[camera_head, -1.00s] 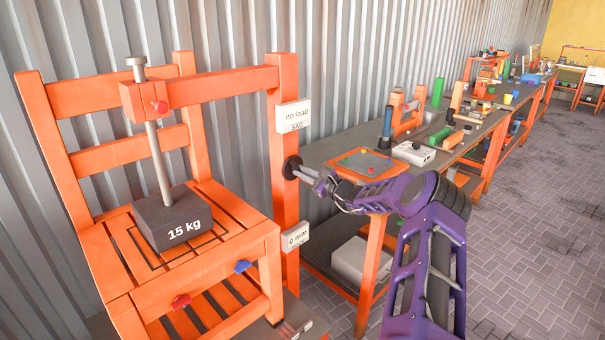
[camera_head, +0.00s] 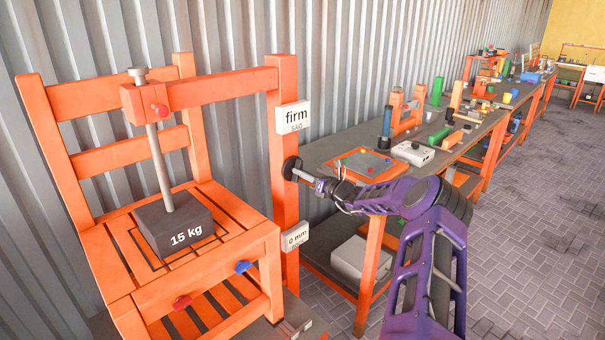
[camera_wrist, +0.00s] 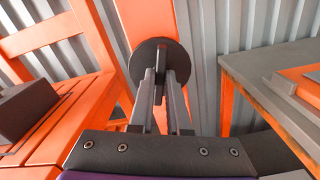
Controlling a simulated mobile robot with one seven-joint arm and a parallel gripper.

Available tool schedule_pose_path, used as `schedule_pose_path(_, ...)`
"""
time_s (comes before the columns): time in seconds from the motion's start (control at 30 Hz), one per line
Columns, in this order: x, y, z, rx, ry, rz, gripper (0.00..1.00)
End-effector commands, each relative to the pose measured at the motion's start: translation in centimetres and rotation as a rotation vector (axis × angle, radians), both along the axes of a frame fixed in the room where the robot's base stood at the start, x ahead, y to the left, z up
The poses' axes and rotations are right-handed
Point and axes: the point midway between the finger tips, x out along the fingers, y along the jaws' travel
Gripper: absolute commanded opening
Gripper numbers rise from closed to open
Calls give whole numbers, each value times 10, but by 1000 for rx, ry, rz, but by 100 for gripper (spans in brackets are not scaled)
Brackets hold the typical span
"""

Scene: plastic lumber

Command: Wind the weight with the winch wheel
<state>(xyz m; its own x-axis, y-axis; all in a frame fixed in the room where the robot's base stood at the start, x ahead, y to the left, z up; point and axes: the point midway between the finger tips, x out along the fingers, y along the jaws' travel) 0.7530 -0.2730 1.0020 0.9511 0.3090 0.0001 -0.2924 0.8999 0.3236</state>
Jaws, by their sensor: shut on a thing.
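The dark round winch wheel (camera_head: 291,168) is mounted on the orange upright post (camera_head: 282,110). My gripper (camera_head: 302,174) is shut on the winch wheel, at a raised bar on its face. In the wrist view the wheel (camera_wrist: 137,62) is a dark disc, and my gripper (camera_wrist: 160,88) has its two grey fingers on either side of the bar (camera_wrist: 161,56). The dark weight (camera_head: 178,228), marked "15 kg", rests on the orange slatted seat (camera_head: 106,262) under a vertical grey rod (camera_head: 159,165). The upper sign (camera_head: 294,117) reads "firm"; the lower sign (camera_head: 295,236) reads "0 mm".
A long workbench (camera_head: 330,150) with many objects stands to the right along the corrugated wall. The paved floor (camera_head: 520,220) at right is clear.

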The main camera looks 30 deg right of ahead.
Motion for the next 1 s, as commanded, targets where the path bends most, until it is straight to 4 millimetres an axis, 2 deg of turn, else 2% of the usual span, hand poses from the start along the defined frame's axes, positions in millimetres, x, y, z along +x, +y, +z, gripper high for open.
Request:
schedule_pose_path(0.3, 0, 0, -1, 113, 38, 0, 0)
schedule_pose_path(0.83, 0, 0, -1, 133, 44, 0, 0)
schedule_pose_path(0.87, 0, 0, -1, 133, 44, 0, 18)
schedule_pose_path(1.0, 0, 0, -1, 132, 44, 0, 44)
